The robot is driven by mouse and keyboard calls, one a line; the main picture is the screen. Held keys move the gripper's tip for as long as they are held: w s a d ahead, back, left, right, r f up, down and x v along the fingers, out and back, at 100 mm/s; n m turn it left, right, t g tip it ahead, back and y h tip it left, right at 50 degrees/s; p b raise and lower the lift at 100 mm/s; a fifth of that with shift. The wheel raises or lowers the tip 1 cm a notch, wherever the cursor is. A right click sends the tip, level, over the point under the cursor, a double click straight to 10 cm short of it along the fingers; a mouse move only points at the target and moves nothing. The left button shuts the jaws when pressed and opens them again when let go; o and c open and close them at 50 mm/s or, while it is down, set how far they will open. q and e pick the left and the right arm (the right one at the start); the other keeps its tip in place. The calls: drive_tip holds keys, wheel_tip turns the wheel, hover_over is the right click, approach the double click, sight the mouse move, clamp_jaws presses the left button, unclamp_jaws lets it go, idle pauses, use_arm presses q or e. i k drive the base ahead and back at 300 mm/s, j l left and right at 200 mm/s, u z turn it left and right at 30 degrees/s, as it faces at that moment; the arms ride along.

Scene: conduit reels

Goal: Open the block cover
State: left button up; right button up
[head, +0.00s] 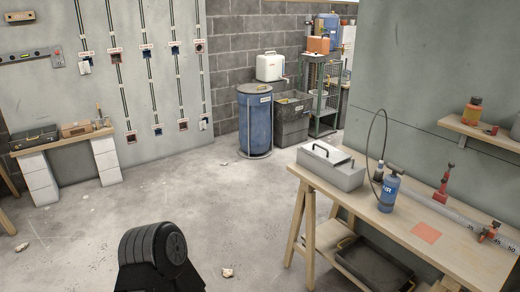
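A dark bar handle (343,161) stands on the cover. Neither gripper shows in the head view. A black rounded part of my own body is at the bottom left of centre, well apart from the bench.
A blue gas torch (389,190) with a hose stands right of the box. A red-orange square (426,232) and a long ruler-like strip lie farther right. A black tray (374,267) is under the bench. The floor left of the bench is mostly clear.

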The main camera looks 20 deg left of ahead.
sight(330, 156)
drive_tip(key=i+j+z, duration=0.1)
drive_tip(key=z, duration=0.55)
drive_tip(key=i+j+z, duration=0.15)
drive_tip(key=j, duration=0.15)
drive_tip(key=i+j+z, duration=0.1)
drive_tip(key=j, duration=0.2)
drive_tip(key=i+j+z, duration=0.3)
drive_tip(key=j, duration=0.35)
drive_tip(key=i+j+z, duration=0.1)
drive_tip(key=j, duration=0.25)
